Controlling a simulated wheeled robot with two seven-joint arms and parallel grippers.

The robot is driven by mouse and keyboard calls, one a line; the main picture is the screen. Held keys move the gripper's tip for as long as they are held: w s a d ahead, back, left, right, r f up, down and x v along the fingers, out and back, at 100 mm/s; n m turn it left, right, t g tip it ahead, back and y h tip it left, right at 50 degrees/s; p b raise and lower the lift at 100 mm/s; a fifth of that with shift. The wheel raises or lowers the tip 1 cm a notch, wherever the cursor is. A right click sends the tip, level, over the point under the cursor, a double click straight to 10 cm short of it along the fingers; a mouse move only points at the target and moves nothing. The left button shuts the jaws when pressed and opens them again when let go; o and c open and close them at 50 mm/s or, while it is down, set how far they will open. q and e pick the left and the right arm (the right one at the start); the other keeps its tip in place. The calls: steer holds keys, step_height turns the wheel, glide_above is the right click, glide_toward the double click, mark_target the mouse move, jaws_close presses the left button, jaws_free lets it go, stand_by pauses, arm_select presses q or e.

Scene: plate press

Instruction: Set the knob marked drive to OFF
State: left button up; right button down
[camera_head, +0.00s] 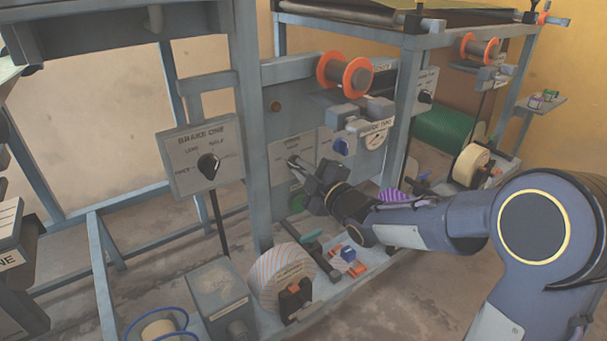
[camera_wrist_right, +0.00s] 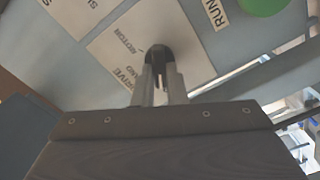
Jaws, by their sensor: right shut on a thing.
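The drive knob (camera_wrist_right: 158,54) is a dark knob on a pale label plate in the right wrist view. My left gripper is not in view.
A BRAKE ONE box (camera_head: 185,160) with a black knob sits to the left. A blue knob (camera_head: 340,147) is to the right of the plate. A green button (camera_wrist_right: 262,5) is close by. Spools and a striped roll (camera_head: 278,275) stand on the lower shelf.

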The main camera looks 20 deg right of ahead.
stand_by(0.3)
steer(key=c, duration=1.5)
jaws_free()
steer(key=shift+o, duration=0.2)
steer(key=p+v, duration=0.1)
steer(key=v, duration=0.6)
steer(key=shift+s, duration=0.35)
steer(key=shift+d, duration=0.15)
